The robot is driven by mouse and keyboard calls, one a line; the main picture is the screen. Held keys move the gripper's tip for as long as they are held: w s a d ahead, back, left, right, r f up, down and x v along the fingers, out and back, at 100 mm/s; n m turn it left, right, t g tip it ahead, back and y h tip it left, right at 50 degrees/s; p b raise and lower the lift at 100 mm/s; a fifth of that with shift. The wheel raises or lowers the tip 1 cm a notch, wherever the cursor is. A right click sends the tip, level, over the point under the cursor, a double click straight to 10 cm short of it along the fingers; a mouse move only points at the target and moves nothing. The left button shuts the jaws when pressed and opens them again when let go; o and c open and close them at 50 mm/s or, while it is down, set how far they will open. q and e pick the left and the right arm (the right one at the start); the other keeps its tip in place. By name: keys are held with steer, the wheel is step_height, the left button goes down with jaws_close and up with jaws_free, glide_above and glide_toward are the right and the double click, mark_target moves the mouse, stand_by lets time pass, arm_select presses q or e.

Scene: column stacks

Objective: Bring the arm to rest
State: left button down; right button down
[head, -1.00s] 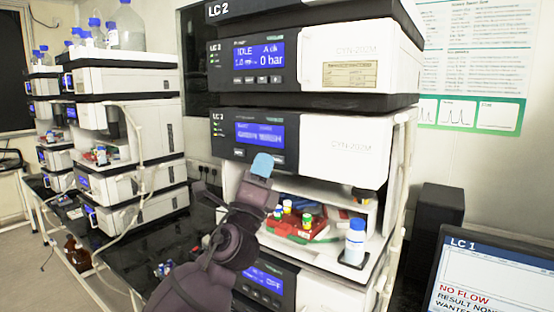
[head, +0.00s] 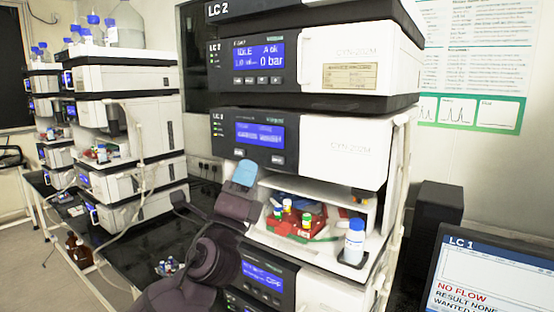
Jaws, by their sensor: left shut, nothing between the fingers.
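My left arm comes up from the bottom of the head view. Its gripper (head: 244,174), with light blue fingers, is shut and empty. It is in front of the LC stack, just left of the open bay and below the second display panel. It appears apart from the vials in the bay, though its exact distance from the stack cannot be told. My right gripper is not in view.
The open bay holds a red tray (head: 292,232) with several capped vials and a blue-capped white bottle (head: 354,242). A monitor (head: 492,280) stands at the lower right. Another instrument stack (head: 125,125) is at left. Black bench (head: 130,245) lies between.

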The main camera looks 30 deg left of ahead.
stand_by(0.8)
arm_select(q)
step_height(320, 180, down, 28)
steer(key=w+d+n+g+h, duration=0.25)
steer(key=n+g, duration=0.55)
steer(key=n, duration=0.7)
steer(key=s+d+f+n+g, duration=0.1)
steer(key=s+f+n+g, duration=0.2)
steer(key=s+f, duration=0.7)
steer(key=s+d+f+n+g, duration=0.1)
steer(key=s+f+n+g, duration=0.2)
steer(key=s+f, duration=0.7)
step_height(320, 180, down, 5)
steer(key=shift+s+d+f+g+b, duration=0.15)
steer(key=shift+d+g+b, duration=0.15)
steer(key=shift+g+b, duration=0.25)
